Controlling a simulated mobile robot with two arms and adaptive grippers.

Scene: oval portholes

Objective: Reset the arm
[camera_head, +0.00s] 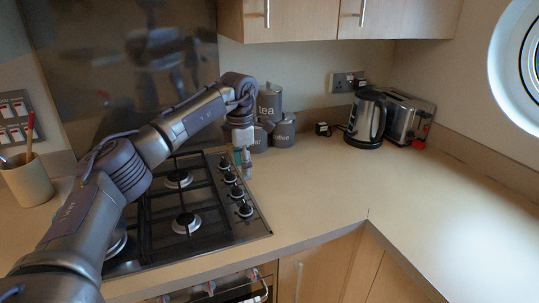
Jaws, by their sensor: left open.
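My left arm comes in from the left and reaches over the gas hob (211,222). My left gripper (243,158) points down above the hob's back right corner, near the row of knobs. Its fingers are small in the view and look open, with nothing seen between them. The grey canisters (283,132) stand just behind and to the right of it. My right gripper is not in view.
A kettle (366,119) and a toaster (408,117) stand in the back corner. A utensil pot (28,181) is at the left. Cupboards (340,18) hang above. The right counter (440,205) is clear.

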